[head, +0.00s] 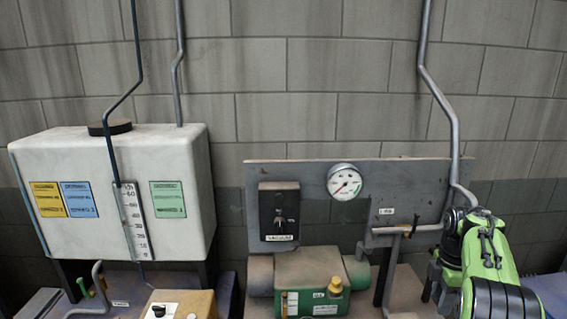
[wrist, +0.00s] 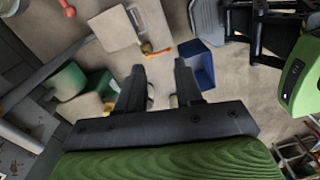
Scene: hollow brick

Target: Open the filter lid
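I cannot make out for certain which part is the filter lid. A white tank (head: 110,190) with a dark round cap (head: 110,128) stands at the left. My gripper (wrist: 160,72) shows in the wrist view with its two dark fingers apart and nothing between them. It hangs above open floor, touching nothing that I can see. The head view shows my green arm at the lower right, but not the gripper's fingers.
A grey panel (head: 225,215) carries a round gauge (head: 344,181) and a black vacuum switch (head: 279,212). Pipes run up the block wall. The wrist view shows a blue bin (wrist: 198,66), a green box (wrist: 68,80) and a pale square board (wrist: 117,28) beyond the fingers.

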